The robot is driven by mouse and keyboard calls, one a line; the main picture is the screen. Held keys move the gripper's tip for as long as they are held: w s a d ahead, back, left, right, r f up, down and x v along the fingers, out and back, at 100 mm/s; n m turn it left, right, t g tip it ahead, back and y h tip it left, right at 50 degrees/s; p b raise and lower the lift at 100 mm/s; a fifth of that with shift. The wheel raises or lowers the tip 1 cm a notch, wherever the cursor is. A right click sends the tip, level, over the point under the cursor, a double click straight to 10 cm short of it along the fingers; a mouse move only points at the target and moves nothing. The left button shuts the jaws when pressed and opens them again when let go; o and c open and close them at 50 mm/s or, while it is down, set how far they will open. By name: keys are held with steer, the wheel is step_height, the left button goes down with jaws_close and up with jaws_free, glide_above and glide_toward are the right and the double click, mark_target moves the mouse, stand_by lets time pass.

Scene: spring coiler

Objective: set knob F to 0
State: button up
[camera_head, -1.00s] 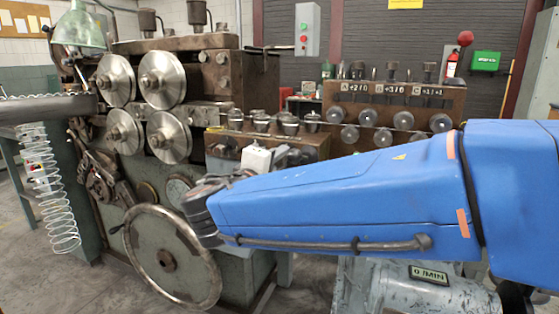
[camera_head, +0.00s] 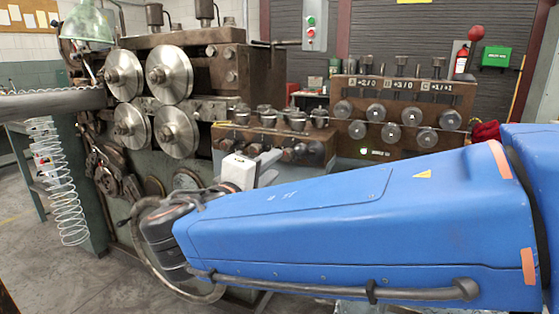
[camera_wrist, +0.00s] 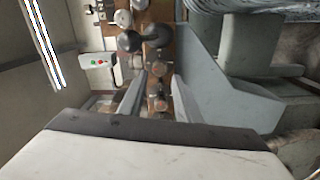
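The machine's front block (camera_head: 228,143) carries a row of dark knobs (camera_head: 287,154) on its face, in the head view. Letters on these knobs are too small to read, so I cannot tell which is F. My gripper (camera_head: 264,166) is just in front of this block, with its white body on the left and grey fingers pointing toward the knobs. In the wrist view my gripper (camera_wrist: 157,98) has its two fingers apart. Small dark knobs with reddish centres (camera_wrist: 159,105) show in the gap; no contact is visible.
A rear block (camera_head: 352,92) has several round rollers and plates marked A, B and C. A wire coil (camera_head: 62,190) hangs at far left.

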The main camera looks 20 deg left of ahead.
steer(key=s, duration=0.9)
steer(key=shift+a, duration=0.35)
steer(key=w+d+f+m+g+h, duration=0.1)
steer(key=w+d+f+g+h, duration=0.15)
steer(key=w+d, duration=0.4)
steer(key=w+d+f+m+g+h, duration=0.1)
steer(key=w+d+f+g+h, duration=0.2)
steer(key=d, duration=0.7)
steer(key=w+d+f+m+g, duration=0.1)
steer(key=d+f+m+g, duration=0.15)
steer(key=d, duration=0.55)
steer(key=w+d+f+m+g, duration=0.1)
steer(key=d+f, duration=0.2)
steer(key=d, duration=0.5)
steer(key=s+d+f+m+g+y, duration=0.1)
steer(key=s+d+f+m+g, duration=0.15)
steer(key=d, duration=0.45)
steer(key=s+d+f+m+g+y, duration=0.1)
steer(key=s+d+f+g, duration=0.1)
steer(key=s+d+f, duration=0.3)
steer(key=s+d+f+m+y, duration=0.4)
steer(key=s+d+f+m, duration=0.2)
steer(key=s+d, duration=0.1)
steer(key=shift+s+f+y, duration=0.15)
steer(key=shift+s+y, duration=0.2)
steer(key=shift+s, duration=0.4)
